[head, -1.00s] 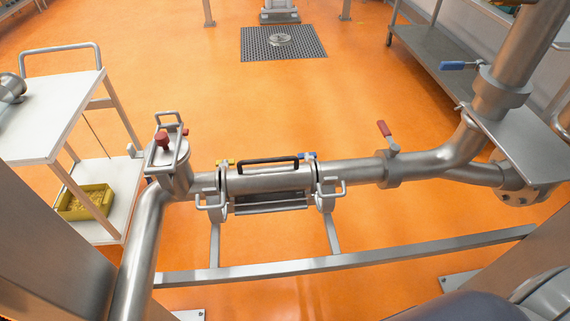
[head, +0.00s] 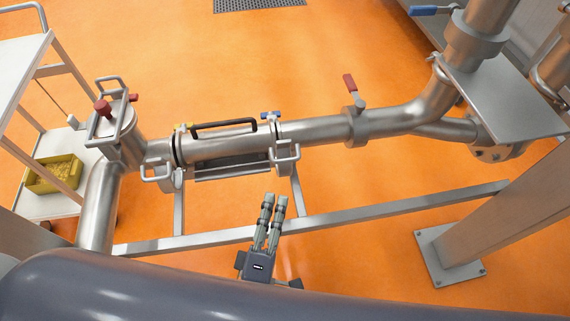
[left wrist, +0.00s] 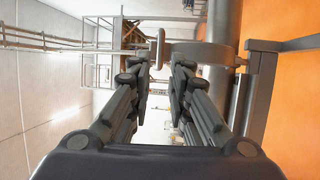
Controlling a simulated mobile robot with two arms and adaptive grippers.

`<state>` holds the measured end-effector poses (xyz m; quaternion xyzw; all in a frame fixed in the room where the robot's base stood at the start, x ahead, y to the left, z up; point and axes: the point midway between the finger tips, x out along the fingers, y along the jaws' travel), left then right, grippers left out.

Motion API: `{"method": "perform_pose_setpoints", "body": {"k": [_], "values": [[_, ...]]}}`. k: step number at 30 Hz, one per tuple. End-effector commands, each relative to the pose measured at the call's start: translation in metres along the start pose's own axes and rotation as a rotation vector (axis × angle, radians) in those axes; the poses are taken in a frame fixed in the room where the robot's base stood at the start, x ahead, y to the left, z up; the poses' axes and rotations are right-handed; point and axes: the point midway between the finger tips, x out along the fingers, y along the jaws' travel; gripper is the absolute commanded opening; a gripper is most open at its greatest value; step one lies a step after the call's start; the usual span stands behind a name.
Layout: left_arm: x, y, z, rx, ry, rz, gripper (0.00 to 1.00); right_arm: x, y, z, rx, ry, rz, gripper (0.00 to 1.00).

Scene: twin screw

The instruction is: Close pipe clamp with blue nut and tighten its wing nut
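The pipe clamp with the blue nut (head: 270,115) is on the right end of the short pipe section. Its loop handle (head: 285,157) juts toward me. I cannot tell from here how far the clamp is open. My left gripper (head: 273,197) is below and in front of this clamp, fingers pointing up toward it, apart from it and empty. In the left wrist view the left gripper (left wrist: 165,65) has a gap between its fingertips. A grey metal band (left wrist: 200,53) is just beyond them, probably part of the clamp. My right gripper is not in view.
A second clamp with a yellow nut (head: 182,127) is on the left end. A black handle (head: 223,124) tops the pipe section. A red-handled valve (head: 350,85) is to the right. A support rail (head: 340,215) runs below. A yellow bin (head: 52,174) is on the cart at left.

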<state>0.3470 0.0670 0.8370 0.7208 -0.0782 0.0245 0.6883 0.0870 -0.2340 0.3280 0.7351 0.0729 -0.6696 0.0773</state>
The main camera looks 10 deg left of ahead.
Motion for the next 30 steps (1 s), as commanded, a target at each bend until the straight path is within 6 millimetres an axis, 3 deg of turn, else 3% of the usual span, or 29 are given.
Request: {"method": "perform_pose_setpoints", "body": {"k": [5, 15, 28, 29, 30], "values": [[0.032, 0.004, 0.0, 0.003, 0.002, 0.005, 0.18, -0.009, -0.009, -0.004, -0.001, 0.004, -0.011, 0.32], [0.088, 0.001, 0.001, 0.004, -0.001, 0.001, 0.18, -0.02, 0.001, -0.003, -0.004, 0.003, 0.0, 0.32], [0.1, -0.001, 0.001, 0.006, -0.003, -0.001, 0.18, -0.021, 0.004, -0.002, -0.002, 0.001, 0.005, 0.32], [0.1, -0.001, 0.001, 0.006, -0.003, -0.001, 0.16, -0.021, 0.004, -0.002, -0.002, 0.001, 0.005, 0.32], [0.1, -0.001, 0.001, 0.006, -0.003, -0.001, 0.07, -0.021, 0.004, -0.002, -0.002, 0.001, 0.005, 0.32]]}}
